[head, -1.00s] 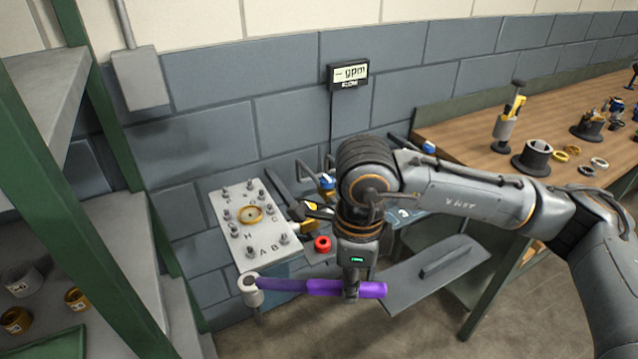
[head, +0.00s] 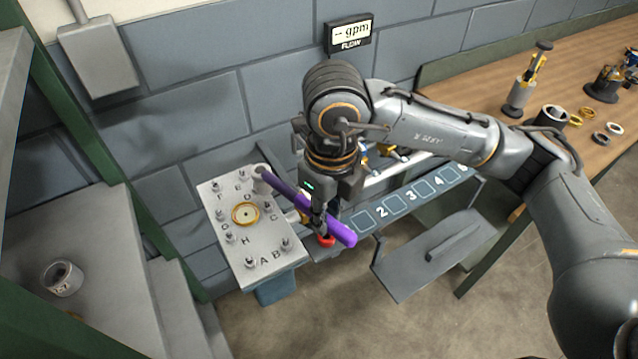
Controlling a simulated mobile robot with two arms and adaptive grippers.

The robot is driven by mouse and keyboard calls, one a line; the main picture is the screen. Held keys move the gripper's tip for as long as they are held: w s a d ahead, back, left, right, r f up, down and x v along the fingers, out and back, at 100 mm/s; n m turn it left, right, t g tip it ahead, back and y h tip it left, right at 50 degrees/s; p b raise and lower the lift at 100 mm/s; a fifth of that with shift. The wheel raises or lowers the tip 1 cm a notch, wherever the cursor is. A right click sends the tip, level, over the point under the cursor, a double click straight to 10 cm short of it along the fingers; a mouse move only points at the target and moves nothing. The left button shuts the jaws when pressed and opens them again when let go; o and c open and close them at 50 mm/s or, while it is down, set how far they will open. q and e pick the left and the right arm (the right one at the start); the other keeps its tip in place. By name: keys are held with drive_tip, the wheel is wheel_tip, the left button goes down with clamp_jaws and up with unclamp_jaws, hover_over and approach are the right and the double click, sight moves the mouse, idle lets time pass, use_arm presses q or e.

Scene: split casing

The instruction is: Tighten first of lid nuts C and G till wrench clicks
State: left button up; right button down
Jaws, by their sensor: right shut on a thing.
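The grey lid plate (head: 262,232) carries several upright studs with nuts and engraved letters, around a brass ring (head: 245,215). Nut C (head: 267,209) is on its right side and nut G (head: 220,216) on its left; both show uncovered. My right gripper (head: 319,225) is shut on the purple handle of the wrench (head: 290,200), to the right of the plate. The wrench's grey socket end (head: 260,181) is over the plate's far right corner, near letter D. I cannot tell whether it touches a stud. My left gripper is out of view.
Shelving (head: 90,235) stands close on the left.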

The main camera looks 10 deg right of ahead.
drive_tip(key=shift+w+d+r, duration=0.1)
drive_tip(key=shift+w, duration=0.2)
drive_tip(key=shift+d, duration=0.2)
use_arm(q)
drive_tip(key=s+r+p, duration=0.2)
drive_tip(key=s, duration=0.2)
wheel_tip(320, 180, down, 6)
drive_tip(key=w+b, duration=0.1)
drive_tip(key=b, duration=0.4)
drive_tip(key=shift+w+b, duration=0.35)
drive_tip(key=shift+b, duration=0.05)
use_arm(e)
drive_tip(key=w+d+f+n, duration=0.2)
drive_tip(key=w+d+n, duration=0.2)
drive_tip(key=w+n, duration=0.1)
drive_tip(key=shift+d+f+n, duration=0.35)
drive_tip(key=shift+f+n, duration=0.05)
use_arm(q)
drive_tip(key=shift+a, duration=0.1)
